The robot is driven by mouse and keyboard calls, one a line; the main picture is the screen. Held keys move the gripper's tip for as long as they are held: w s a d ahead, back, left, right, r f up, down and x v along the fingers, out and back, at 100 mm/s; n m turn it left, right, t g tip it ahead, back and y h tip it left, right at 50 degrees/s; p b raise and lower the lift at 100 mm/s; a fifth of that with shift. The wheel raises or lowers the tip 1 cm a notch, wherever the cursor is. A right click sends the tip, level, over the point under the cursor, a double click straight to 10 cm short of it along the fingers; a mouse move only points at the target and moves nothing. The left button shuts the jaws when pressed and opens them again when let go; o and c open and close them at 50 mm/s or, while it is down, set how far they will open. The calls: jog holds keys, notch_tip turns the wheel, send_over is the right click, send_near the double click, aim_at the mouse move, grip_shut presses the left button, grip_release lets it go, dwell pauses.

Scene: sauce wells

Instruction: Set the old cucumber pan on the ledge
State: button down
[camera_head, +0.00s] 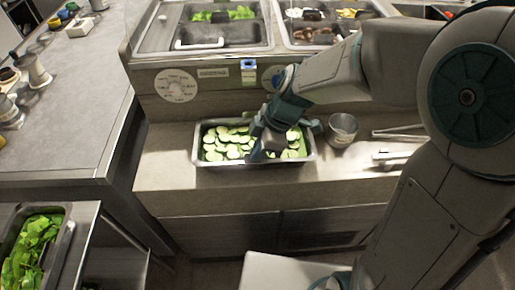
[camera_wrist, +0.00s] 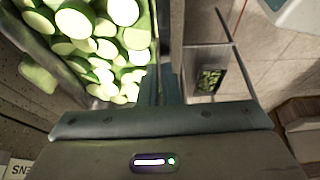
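The cucumber pan (camera_head: 199,160) is a metal pan full of pale green slices. In the head view it is level at the ledge (camera_head: 165,185), below the sauce wells; I cannot tell whether its base touches the surface. My gripper (camera_head: 262,152) reaches down at the pan's front right side, hiding some slices. In the wrist view the slices (camera_wrist: 105,45) fill the upper left, and my gripper's fingers (camera_wrist: 170,88) are close together at the pan's wall. The gripper appears shut on that rim; the fingertips are partly hidden.
A round metal cup (camera_head: 342,130) stands just right of the pan, with tongs (camera_head: 395,156) further right. Wells with food (camera_head: 225,33) lie behind. A pan of green leaves (camera_head: 35,250) is at the lower left. The ledge is clear left of the cucumber pan.

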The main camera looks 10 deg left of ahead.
jog(key=shift+f+b, duration=0.25)
jog(key=shift+b, duration=0.2)
dwell(0.5)
jog(key=c, duration=1.6)
grip_release()
jog(key=shift+o, duration=0.2)
jog(key=v, duration=1.3)
jog(key=shift+d+r+p, duration=0.15)
jog(key=shift+r+p, duration=0.2)
jog(key=s+d+m+t+h+p, duration=0.1)
jog(key=s+d+m, duration=0.3)
jog(key=d+m, duration=0.4)
jog(key=s+d+f+m+t+h+p, duration=0.1)
jog(key=s+d+m+t+h+p, duration=0.1)
jog(key=d+m, duration=0.7)
jog(key=s+m+h+p, duration=0.1)
jog(key=s+m, duration=0.1)
jog(key=m, duration=0.2)
jog(key=shift+d+t, duration=0.2)
jog(key=shift+t, duration=0.1)
